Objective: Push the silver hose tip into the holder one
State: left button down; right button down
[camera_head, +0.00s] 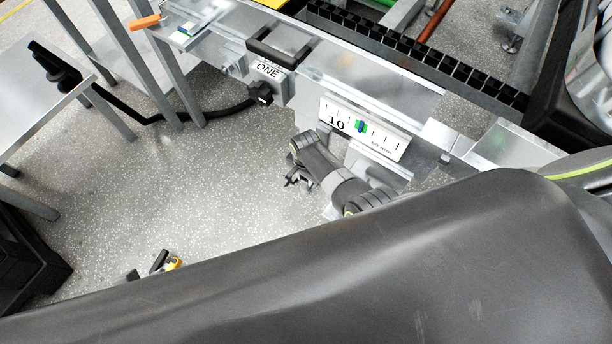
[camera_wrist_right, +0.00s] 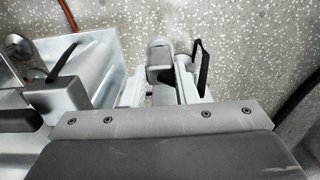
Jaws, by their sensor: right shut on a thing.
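The holder marked ONE (camera_head: 268,75) is a grey block with a black handle on the side of the metal frame. A black hose (camera_head: 205,119) runs across from the left to a black knob just below the label. My right gripper (camera_head: 296,178) is small and dark, below and right of the holder and apart from it. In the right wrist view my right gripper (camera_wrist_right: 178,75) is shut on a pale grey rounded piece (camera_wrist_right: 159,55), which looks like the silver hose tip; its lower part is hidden.
A white scale plate (camera_head: 365,130) marked 10 is beside my right wrist. A metal table (camera_head: 45,105) stands at left. A grey block with a black lever (camera_wrist_right: 58,92) is left in the wrist view.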

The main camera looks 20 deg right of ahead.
jog(key=c, duration=0.6)
grip_release()
dwell(0.3)
jog(key=shift+r+p, duration=0.35)
jog(key=shift+p, duration=0.05)
jog(key=shift+r+p, duration=1.8)
jog(key=shift+p, duration=0.05)
jog(key=shift+r+p, duration=1.2)
jog(key=shift+p, duration=0.1)
pick_arm(q)
jog(key=s+a+f+g+y, duration=0.1)
jog(key=s+f+g, duration=0.3)
jog(key=f, duration=0.5)
jog(key=shift+s+a+f+g, duration=0.2)
jog(key=shift+s+a+g, duration=0.25)
jog(key=shift+a, duration=0.2)
pick_arm(e)
jog(key=shift+r, duration=0.15)
